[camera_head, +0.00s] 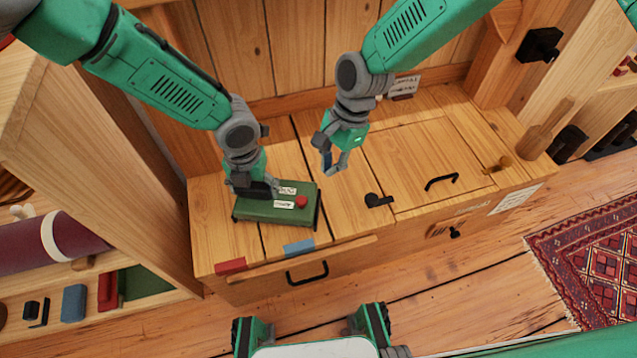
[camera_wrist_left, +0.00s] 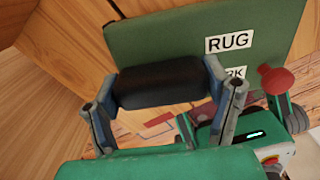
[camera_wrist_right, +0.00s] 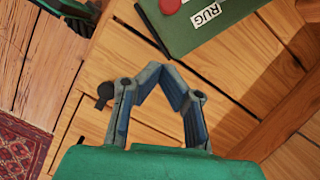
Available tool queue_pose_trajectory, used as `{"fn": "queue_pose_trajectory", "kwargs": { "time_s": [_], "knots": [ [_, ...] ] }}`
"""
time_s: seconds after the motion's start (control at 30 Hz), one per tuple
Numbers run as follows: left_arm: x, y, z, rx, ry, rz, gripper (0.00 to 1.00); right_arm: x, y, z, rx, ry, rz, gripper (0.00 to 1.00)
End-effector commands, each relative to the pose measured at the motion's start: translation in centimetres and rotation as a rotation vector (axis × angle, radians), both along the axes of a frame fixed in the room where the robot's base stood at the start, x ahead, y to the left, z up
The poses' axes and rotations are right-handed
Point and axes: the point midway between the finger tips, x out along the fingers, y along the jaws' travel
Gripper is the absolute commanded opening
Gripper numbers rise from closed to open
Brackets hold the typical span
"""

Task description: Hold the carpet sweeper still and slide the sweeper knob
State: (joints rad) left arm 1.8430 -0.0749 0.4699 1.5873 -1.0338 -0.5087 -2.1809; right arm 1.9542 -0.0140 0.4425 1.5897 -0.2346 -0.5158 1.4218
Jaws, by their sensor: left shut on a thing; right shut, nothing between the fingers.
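The carpet sweeper (camera_head: 262,213) is a low green box on the wooden chest top. Its red sweeper knob (camera_head: 301,201) stands beside two white labels; the knob also shows in the left wrist view (camera_wrist_left: 277,80). One label reads RUG (camera_wrist_left: 228,43); the other is partly hidden. My left gripper (camera_head: 252,188) is shut on the sweeper's black grip (camera_wrist_left: 160,84). My right gripper (camera_head: 334,167) is shut and empty, above the chest to the right of the sweeper and apart from the knob. The right wrist view shows the knob (camera_wrist_right: 170,6) beyond its fingers, at the top edge.
A small black latch (camera_head: 378,200) and a lid with a black handle (camera_head: 442,182) lie right of the sweeper. A wooden peg (camera_head: 499,164) stands further right. Red (camera_head: 230,266) and blue (camera_head: 298,247) blocks sit at the chest's front edge. A wooden panel rises at left.

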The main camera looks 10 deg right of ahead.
Motion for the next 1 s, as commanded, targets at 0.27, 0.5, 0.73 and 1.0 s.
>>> {"fn": "queue_pose_trajectory", "kwargs": {
  "time_s": [0.27, 0.5, 0.73, 1.0],
  "knots": [
    [-0.5, 0.0, -0.4, 0.000, 0.010, -0.001, 0.21, 0.9, -1.3, 4.6, 0.000, -0.002, -0.002, 0.00],
    [-0.6, 0.0, -0.4, 0.000, 0.011, -0.001, 0.21, 1.0, -1.6, 5.6, 0.000, -0.001, -0.001, 0.00],
    [-0.6, 0.0, -0.4, 0.002, 0.012, -0.002, 0.21, 1.0, -1.6, 5.6, 0.000, -0.001, -0.001, 0.00],
    [-0.5, 0.0, -0.2, 0.002, 0.008, -0.002, 0.99, 1.0, -1.6, 5.7, 0.000, -0.003, -0.002, 0.00]
  ]
}}
